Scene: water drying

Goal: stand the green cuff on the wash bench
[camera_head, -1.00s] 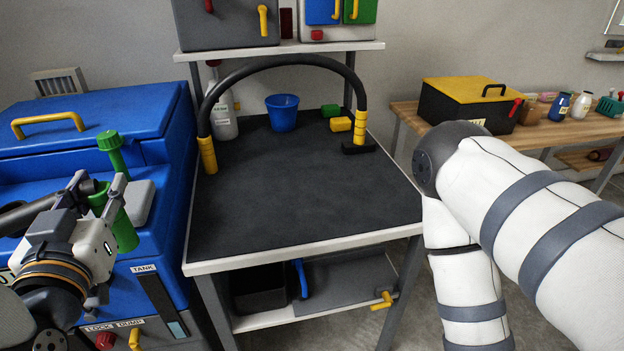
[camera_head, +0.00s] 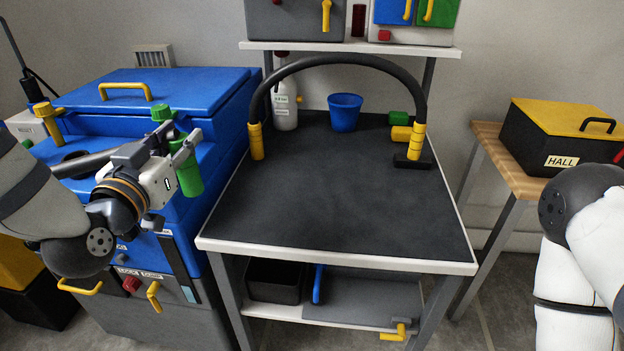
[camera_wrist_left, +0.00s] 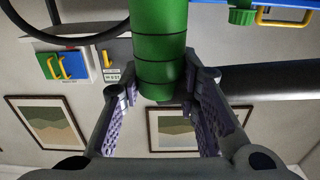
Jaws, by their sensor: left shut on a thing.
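The green cuff (camera_head: 190,176) is a ringed green cylinder, held by my left gripper (camera_head: 184,146) and hanging below it, roughly upright. It is in the air beside the blue tank, left of the bench. In the left wrist view the cuff (camera_wrist_left: 161,48) sits between the two ridged fingers of the left gripper (camera_wrist_left: 165,100). The dark-topped bench (camera_head: 340,215) with a pale rim is at centre. My right gripper is out of view; only part of the right arm shows at the right.
A dark arched hose (camera_head: 335,62) with yellow cuffs spans the bench's back part. A blue bucket (camera_head: 345,113), a white bottle (camera_head: 285,108) and a yellow block (camera_head: 400,133) stand there. The bench's front and middle are clear. The blue tank (camera_head: 215,110) has a green cap (camera_head: 163,112).

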